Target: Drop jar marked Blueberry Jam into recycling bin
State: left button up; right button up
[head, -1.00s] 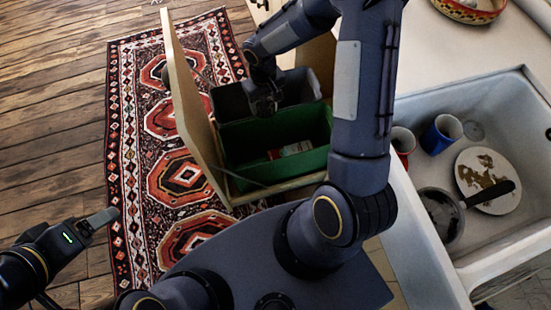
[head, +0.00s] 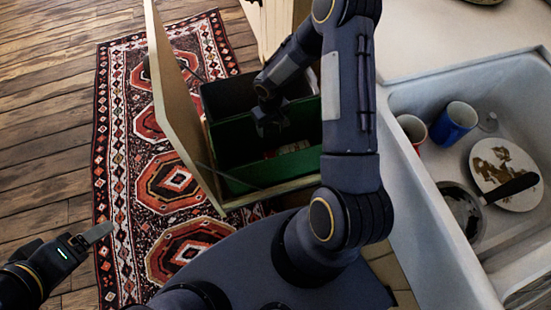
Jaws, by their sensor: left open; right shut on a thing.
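A pull-out cabinet unit stands open with a green bin (head: 270,172) in front and a black bin (head: 222,97) behind it. No recycling marking is readable on either. My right gripper (head: 271,128) points down at the green bin's mouth, toward its back side. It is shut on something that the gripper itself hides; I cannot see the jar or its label. A red and white item (head: 292,147) lies inside the green bin, partly covered. My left gripper (head: 98,233) is open and empty, low at the left, over the floor.
The tall wooden door panel (head: 172,90) borders the bins on the left. The sink (head: 425,95) on the right holds a blue mug (head: 453,124), a red mug (head: 412,130), a dirty plate (head: 507,175) and a pan (head: 462,210). A patterned rug (head: 125,170) covers the floor.

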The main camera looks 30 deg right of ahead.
jog(key=shift+f, duration=0.5)
jog(key=o, duration=1.2)
jog(key=shift+r+p, duration=0.55)
jog(key=shift+r, duration=3.4)
